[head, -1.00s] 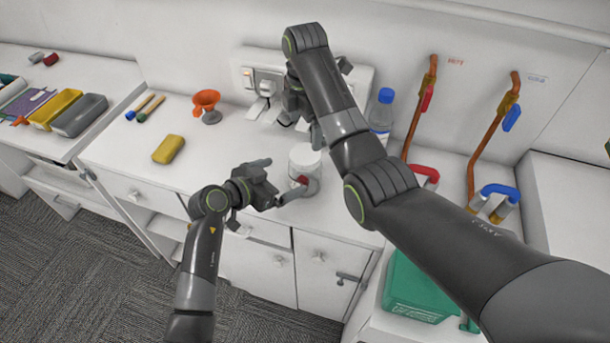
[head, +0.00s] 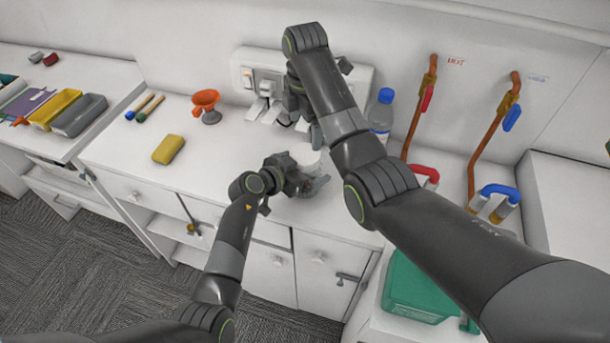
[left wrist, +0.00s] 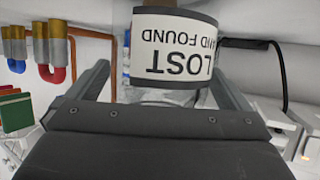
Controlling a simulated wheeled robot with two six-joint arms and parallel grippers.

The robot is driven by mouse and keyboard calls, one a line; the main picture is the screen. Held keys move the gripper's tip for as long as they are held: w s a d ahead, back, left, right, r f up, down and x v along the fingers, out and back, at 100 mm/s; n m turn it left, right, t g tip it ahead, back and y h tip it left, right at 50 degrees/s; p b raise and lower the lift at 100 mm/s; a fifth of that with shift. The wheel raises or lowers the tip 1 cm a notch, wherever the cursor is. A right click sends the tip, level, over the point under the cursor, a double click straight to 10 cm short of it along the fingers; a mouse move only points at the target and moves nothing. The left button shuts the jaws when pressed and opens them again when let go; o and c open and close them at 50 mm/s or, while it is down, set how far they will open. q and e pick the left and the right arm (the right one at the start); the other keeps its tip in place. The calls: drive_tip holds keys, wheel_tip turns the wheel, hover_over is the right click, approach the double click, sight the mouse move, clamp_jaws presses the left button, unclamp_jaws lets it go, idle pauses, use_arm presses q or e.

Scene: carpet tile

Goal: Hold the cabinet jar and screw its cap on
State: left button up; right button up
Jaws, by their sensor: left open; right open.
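The jar (head: 306,155) stands on the white counter, partly hidden by my left gripper. In the left wrist view the jar (left wrist: 175,48) appears upside down, with a white label reading LOST AND FOUND and dark bands. My left gripper (head: 312,181) is open, its fingers on either side of the jar; I cannot tell whether they touch it. My right gripper (head: 301,108) is open just behind and above the jar, partly hidden by its own arm. I cannot make out the cap.
A switch panel (head: 262,77) is behind. Copper pipes (head: 416,110) rise at right. A green box (head: 412,288) is at front right.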

sight(305, 154)
use_arm(q)
drive_tip(key=c, duration=1.9)
use_arm(e)
drive_tip(key=n, duration=0.9)
drive_tip(key=shift+f, duration=4)
